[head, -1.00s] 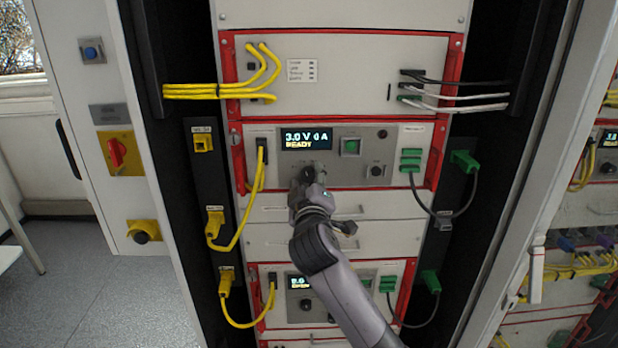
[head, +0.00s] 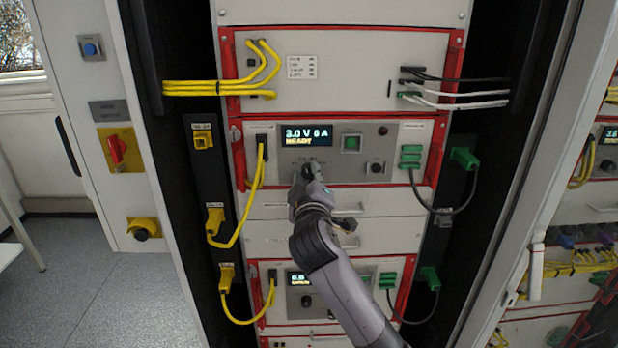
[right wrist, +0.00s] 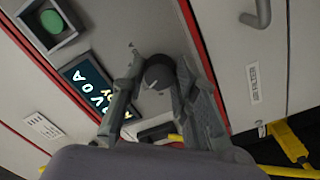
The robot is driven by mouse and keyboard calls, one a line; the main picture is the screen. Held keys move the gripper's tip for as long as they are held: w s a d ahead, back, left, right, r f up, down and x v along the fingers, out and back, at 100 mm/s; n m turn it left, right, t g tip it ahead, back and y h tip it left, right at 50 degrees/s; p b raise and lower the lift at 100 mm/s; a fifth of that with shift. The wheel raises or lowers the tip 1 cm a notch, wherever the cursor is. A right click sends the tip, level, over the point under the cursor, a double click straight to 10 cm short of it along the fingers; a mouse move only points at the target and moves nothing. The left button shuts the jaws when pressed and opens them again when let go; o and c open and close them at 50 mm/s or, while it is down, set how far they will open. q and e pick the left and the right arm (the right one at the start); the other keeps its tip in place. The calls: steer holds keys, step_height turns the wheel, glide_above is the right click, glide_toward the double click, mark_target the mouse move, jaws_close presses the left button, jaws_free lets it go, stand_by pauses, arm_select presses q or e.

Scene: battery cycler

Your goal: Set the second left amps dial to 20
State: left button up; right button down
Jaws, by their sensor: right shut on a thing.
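The middle red-framed cycler unit (head: 395,130) faces me, and its display (head: 306,136) reads 3.0 V, READY, with a small amps digit that looks like 0. My right gripper (head: 308,172) is at the panel just below this display. In the right wrist view, its two fingers (right wrist: 161,68) are closed on either side of a dark round dial (right wrist: 158,75) with a pale pointer mark. The same view shows the display (right wrist: 88,88) at an angle. In the head view the gripper hides the dial and its scale. My left gripper is not in view.
A green square button (head: 351,144) and a black knob (head: 375,169) are right of the gripper. Yellow cables (head: 258,190) hang at the left and green plugs (head: 410,157) sit at the right. A lower unit has its own display (head: 299,280).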

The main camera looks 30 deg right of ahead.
steer(key=m+b, duration=0.2)
steer(key=m, duration=0.1)
steer(key=shift+f, duration=0.15)
steer(key=shift+m+b, duration=0.75)
steer(key=shift+m, duration=1.65)
steer(key=c, duration=1.3)
jaws_free()
